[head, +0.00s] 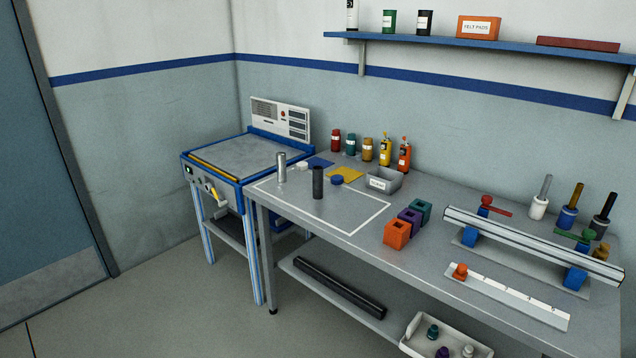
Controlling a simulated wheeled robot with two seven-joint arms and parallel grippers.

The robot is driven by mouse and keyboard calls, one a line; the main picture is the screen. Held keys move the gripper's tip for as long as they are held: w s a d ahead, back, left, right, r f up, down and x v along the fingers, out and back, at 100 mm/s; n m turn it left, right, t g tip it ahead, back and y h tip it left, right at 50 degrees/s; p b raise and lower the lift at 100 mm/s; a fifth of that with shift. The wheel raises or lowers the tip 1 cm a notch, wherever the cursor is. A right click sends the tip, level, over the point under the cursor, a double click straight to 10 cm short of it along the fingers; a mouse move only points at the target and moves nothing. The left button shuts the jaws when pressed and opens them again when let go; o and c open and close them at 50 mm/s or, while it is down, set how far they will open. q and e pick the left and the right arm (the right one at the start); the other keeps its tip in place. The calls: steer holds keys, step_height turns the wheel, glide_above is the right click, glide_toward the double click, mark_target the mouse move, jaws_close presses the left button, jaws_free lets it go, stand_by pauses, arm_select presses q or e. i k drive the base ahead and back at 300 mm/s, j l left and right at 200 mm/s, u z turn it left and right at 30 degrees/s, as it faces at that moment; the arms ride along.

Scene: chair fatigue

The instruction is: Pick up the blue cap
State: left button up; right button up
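A small round blue cap (337,180) lies on the grey workbench (345,215), inside the white outlined area. It is just right of an upright dark cylinder (318,183) and in front of a flat yellow square (346,174). A grey bin (378,181) with a label stands to its right. Neither of my grippers is in the head view.
An upright silver cylinder (281,168) and a white cap (302,165) stand left of the dark cylinder. Orange, purple and teal blocks (397,234) stand to the right. Several bottles (385,151) line the back. The outlined area's front is clear.

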mark_target(336, 179)
steer(key=i+j, duration=0.2)
steer(key=i, duration=0.25)
steer(key=i+j, duration=0.15)
steer(key=i, duration=0.35)
steer(key=i+j+u, duration=0.1)
steer(key=i, duration=0.35)
steer(key=j, duration=0.1)
